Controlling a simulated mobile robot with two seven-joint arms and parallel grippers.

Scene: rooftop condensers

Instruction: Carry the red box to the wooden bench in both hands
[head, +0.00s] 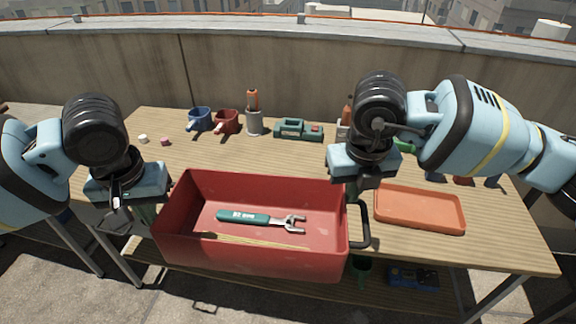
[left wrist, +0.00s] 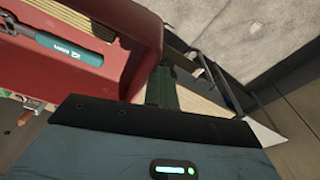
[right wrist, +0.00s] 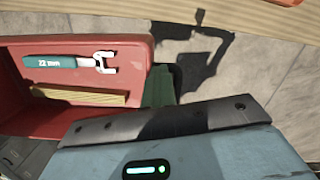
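The red box (head: 250,260) is at the front of the wooden bench (head: 480,250), level, hiding part of the bench's front edge. My left gripper (head: 146,212) is at its left end, by a dark handle (head: 112,222). My right gripper (head: 356,205) is at its right end, by the other handle (head: 366,232). Both grippers look shut on these handles, though the wrist views hide the fingertips. Inside lie a green-handled wrench (head: 250,217) and thin wooden sticks (head: 255,241). The box's underside is hidden.
An orange tray (head: 420,209) sits on the bench right of the box. The bench has a lower shelf (head: 320,294). The middle strip behind the box is clear.

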